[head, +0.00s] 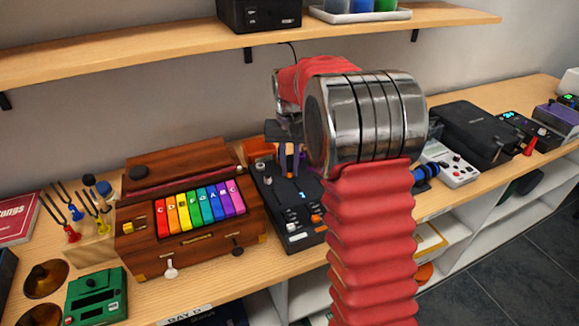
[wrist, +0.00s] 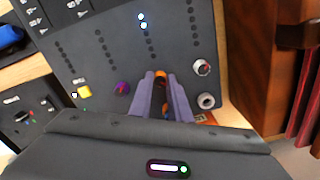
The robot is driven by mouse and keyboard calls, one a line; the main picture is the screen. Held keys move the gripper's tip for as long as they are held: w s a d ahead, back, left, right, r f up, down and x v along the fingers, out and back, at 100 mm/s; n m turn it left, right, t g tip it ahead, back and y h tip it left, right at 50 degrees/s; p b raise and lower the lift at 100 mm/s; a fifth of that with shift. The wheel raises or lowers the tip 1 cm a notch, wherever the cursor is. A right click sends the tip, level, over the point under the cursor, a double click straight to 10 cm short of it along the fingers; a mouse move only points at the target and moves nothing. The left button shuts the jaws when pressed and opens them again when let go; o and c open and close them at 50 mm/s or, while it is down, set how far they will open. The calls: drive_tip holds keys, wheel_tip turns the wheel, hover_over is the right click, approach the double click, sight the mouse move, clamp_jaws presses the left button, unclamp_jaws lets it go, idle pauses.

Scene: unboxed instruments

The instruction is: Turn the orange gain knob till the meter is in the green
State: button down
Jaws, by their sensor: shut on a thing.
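A dark mixer-like panel (head: 278,196) stands on the bench, and its face fills much of the wrist view (wrist: 105,62). My gripper (wrist: 163,92) has its two purple fingers shut around the orange gain knob (wrist: 160,76) near one edge of the panel. The knob shows only partly between the fingertips. Columns of small dark dots run across the panel; two dots of one column, the likely meter (wrist: 142,21), glow pale blue-white. I see no green lit there.
A purple knob (wrist: 122,88) and a silver-red knob (wrist: 201,67) flank the held knob. A yellow button (wrist: 84,92) is farther left. A wooden box with rainbow keys (head: 198,208) stands close left of the panel. A wooden shelf (head: 180,48) runs above the bench.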

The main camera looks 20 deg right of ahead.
sight(289, 170)
idle(0.3)
drive_tip(key=c, duration=1.7)
unclamp_jaws()
drive_tip(key=shift+o, duration=0.2)
drive_tip(key=shift+r, duration=0.15)
wheel_tip(289, 170, up, 14)
drive_tip(key=shift+f, duration=0.25)
drive_tip(key=shift+w, duration=0.1)
